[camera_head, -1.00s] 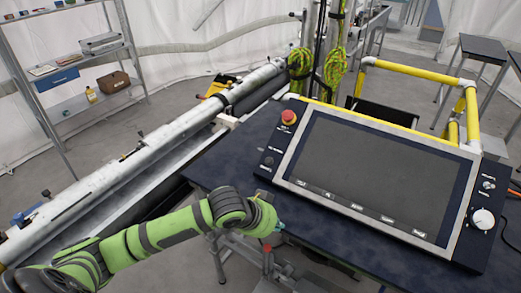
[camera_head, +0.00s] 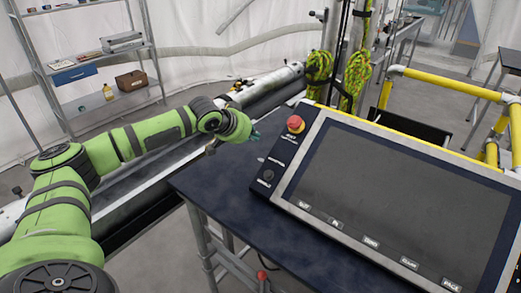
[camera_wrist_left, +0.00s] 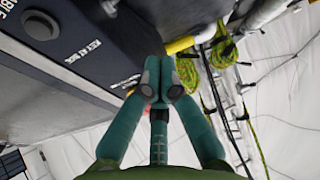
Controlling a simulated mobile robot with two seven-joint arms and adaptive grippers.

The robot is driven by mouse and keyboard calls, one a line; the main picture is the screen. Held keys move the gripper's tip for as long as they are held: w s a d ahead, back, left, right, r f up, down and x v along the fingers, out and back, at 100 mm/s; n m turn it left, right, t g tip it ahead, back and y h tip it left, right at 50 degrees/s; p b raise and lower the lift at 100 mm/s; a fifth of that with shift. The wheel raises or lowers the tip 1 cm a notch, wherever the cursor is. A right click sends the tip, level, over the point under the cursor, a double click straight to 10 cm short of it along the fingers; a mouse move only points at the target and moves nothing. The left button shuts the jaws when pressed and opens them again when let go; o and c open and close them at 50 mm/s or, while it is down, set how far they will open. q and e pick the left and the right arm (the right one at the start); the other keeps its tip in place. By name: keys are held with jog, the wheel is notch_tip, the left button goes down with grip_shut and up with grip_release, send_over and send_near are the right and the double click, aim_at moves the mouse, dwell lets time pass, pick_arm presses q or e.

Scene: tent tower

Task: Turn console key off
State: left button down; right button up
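The console (camera_head: 390,195) is a grey-framed panel with a dark screen, tilted on a dark blue table. A small round black switch (camera_head: 268,175), apparently the key switch, sits on its left side strip. A dark round knob (camera_wrist_left: 40,25) beside white lettering shows at the upper left of the left wrist view. My left gripper (camera_head: 254,134) is left of the console's side strip, apart from the switch. Its teal fingers (camera_wrist_left: 160,82) meet at the tips with nothing visible between them. The key's setting is too small to read. My right gripper is out of view.
A red emergency button (camera_head: 295,124) stands above the switch on the same strip. A yellow rail (camera_head: 445,82) runs behind the console. The blue table top (camera_head: 228,185) is clear left of the console. A long metal beam lies behind my left arm.

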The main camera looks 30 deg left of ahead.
pick_arm(q)
jog(key=w+f+p, duration=0.1)
jog(key=f, duration=0.1)
jog(key=w+f+p, duration=0.1)
jog(key=f, duration=0.2)
jog(key=w+f+p, duration=0.1)
jog(key=f, duration=0.1)
jog(key=shift+w+d+f, duration=0.15)
jog(key=shift+w+f, duration=0.05)
jog(key=shift+w, duration=0.15)
jog(key=shift+s+f, duration=0.1)
jog(key=shift+f, duration=0.25)
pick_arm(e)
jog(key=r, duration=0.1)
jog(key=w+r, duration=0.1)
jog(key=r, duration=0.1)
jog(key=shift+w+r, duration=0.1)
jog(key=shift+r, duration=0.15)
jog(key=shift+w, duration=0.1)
